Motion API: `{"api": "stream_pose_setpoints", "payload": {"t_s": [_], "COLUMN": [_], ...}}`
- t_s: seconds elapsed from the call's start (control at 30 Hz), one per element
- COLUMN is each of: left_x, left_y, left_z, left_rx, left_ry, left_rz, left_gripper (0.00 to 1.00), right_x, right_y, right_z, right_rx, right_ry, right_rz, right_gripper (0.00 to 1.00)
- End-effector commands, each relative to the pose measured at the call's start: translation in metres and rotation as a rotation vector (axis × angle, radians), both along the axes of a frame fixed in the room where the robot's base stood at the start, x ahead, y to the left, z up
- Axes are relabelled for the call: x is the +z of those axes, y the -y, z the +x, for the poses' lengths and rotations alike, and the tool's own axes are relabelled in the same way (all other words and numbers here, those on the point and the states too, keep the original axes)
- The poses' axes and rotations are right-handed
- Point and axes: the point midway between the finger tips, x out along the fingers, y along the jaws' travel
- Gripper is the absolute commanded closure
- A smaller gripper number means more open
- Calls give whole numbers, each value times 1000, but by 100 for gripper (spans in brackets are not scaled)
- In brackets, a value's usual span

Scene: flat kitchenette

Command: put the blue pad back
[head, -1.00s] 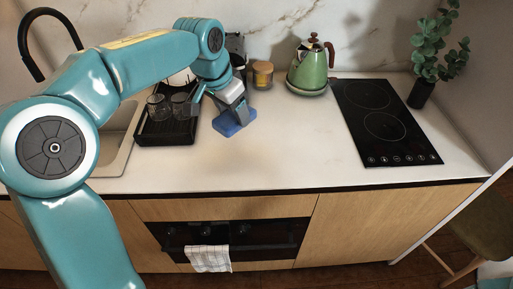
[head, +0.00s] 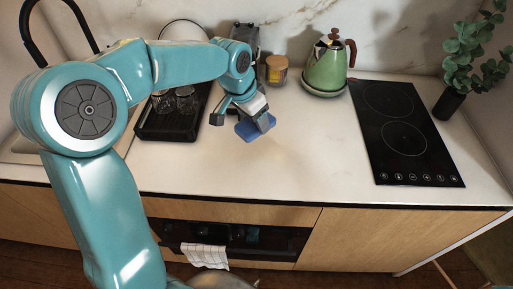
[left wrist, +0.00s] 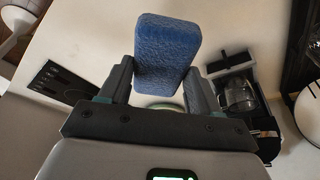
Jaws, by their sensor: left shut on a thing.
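The blue pad (head: 248,132) is a thick, rounded block. In the head view it shows over the white counter, right of the black dish rack. My left gripper (head: 258,123) is shut on it. In the left wrist view the pad (left wrist: 165,50) stands out between the two fingers of the left gripper (left wrist: 160,85), and its broad textured face shows. I cannot tell for sure whether the pad touches the counter. My right gripper is not in view.
The black rack (head: 160,130) holds glasses. A lidded jar (head: 276,70) and a green kettle (head: 327,68) stand at the back. A black cooktop (head: 405,148) lies at the right, with a plant (head: 465,70) beyond it. The counter (head: 310,145) between rack and cooktop is clear.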

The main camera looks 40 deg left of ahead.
Motion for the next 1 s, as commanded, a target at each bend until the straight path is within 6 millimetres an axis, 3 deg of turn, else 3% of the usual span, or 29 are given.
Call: {"api": "stream_pose_setpoints", "payload": {"t_s": [0.1,0.2,0.6,0.73,1.0], "left_x": [-37,-60,-115,-126,-128], "left_y": [0,1,2,1,1], "left_z": [-2,-1,3,5,5], "left_rx": [-1,-1,-1,0,-1], "left_ry": [-8,-7,-5,-2,-1], "left_rz": [-1,-1,-1,0,0], "left_gripper": [62,62,62,62,62], "right_x": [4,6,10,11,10], "right_y": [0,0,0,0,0], "right_z": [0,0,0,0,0], "right_rx": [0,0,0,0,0], "right_ry": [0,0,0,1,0], "right_rz": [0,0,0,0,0], "right_gripper": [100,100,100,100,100]}}
